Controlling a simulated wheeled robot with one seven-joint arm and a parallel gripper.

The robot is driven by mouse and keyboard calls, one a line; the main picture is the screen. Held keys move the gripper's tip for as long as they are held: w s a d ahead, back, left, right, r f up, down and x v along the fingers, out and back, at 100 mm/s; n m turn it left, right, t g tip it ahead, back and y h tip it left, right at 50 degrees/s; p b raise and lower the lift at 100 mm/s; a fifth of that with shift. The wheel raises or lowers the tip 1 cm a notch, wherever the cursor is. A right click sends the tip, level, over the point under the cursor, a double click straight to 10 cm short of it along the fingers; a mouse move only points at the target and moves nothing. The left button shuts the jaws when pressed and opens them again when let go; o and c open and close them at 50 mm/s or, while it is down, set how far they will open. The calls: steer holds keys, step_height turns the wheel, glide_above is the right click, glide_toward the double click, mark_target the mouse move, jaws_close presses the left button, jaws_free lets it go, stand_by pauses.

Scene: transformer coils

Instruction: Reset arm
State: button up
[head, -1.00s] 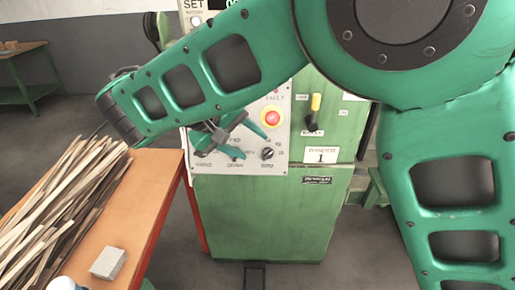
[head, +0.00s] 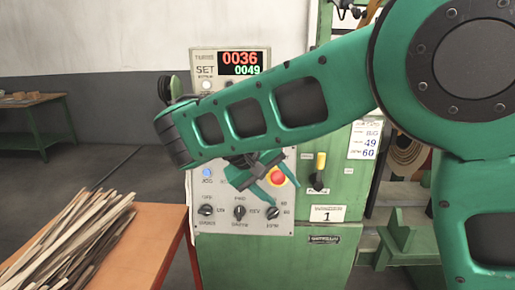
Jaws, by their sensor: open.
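My green arm reaches across the picture from the right, in front of a green machine cabinet. My gripper (head: 257,190) hangs below the arm's end, with its two green fingers spread apart and nothing between them. It shows in front of the control panel (head: 247,222), beside the red button (head: 278,177). I cannot tell how far it is from the panel. The arm hides part of the panel's upper area.
A display (head: 240,63) reads 0036 and 0049 above the arm. An orange table (head: 150,248) with a pile of wooden strips (head: 68,240) stands at lower left. A green workbench (head: 35,125) stands far left. A green stand (head: 400,240) is at right. Grey floor is clear between the tables.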

steer(key=s+d+f+m+g+y, duration=0.1)
steer(key=s+d+m+g, duration=0.15)
steer(key=d, duration=1.15)
steer(key=s+d+m+g+y, duration=0.1)
steer(key=s+d+m, duration=0.15)
steer(key=d, duration=1.15)
steer(key=s+d+f+m+y, duration=0.2)
steer(key=s+d+f, duration=0.1)
steer(key=s, duration=0.8)
steer(key=s+d+f+m+y, duration=0.2)
steer(key=s+d, duration=0.3)
steer(key=s, duration=0.6)
steer(key=shift+s+f+m+g+y, duration=0.4)
steer(key=shift+f+m, duration=0.1)
steer(key=shift+f, duration=0.15)
steer(key=shift+d, duration=0.1)
